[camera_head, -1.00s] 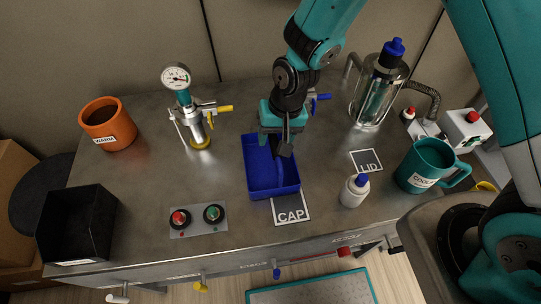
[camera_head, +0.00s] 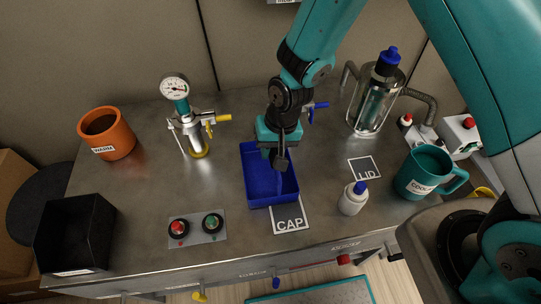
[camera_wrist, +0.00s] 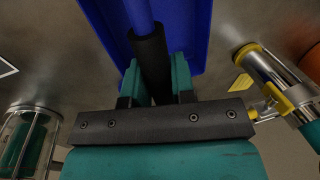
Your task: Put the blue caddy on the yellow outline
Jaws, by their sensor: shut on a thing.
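The blue caddy (camera_head: 254,191) is an open rectangular tray near the middle of the steel bench. Its near right edge overlaps the CAP label in the head view. Its wall also shows at the top of the wrist view (camera_wrist: 190,45). My gripper (camera_head: 277,158) is above the caddy, and in the wrist view (camera_wrist: 154,85) it is shut on the dark grip of the caddy's handle (camera_wrist: 150,55). I cannot tell whether the caddy touches the bench. I cannot make out the yellow outline in these views.
The gauge stand (camera_head: 186,120) with a yellow lever is left of the caddy. The CAP label (camera_head: 290,224), white bottle (camera_head: 352,202), LID label (camera_head: 365,168), teal mug (camera_head: 425,172) and glass vessel (camera_head: 374,100) are right. A button panel (camera_head: 197,229), black bin (camera_head: 75,235) and orange pot (camera_head: 106,135) are left.

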